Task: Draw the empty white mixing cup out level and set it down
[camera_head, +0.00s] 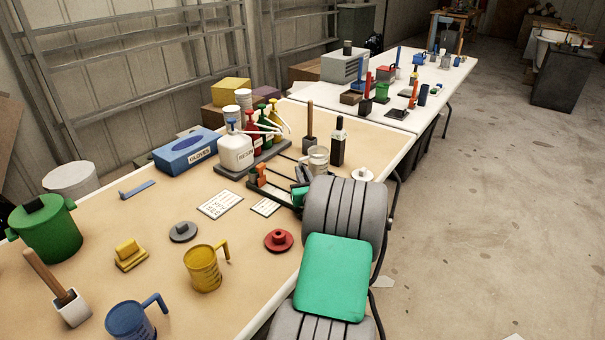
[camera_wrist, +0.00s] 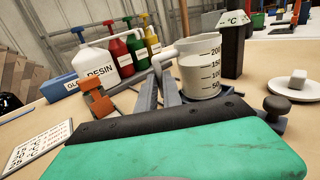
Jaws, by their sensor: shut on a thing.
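The white mixing cup (camera_head: 319,157) stands roughly upright near the table's right edge. In the wrist view the cup (camera_wrist: 203,76) shows dark volume marks up to 200 and a handle (camera_wrist: 166,57) on its left. My gripper (camera_wrist: 160,82) is shut on the handle, its two narrow grey fingers reaching up to it from below. The gripper (camera_head: 300,177) is partly hidden behind my arm in the head view. The cup's inside is not clearly visible, and I cannot tell whether its base touches anything.
Close left are an orange clamp (camera_head: 262,176) and a resin bottle (camera_head: 236,152) with coloured pump bottles. Bare tabletop lies around the grey disc (camera_head: 184,232) and yellow cup (camera_head: 203,268).

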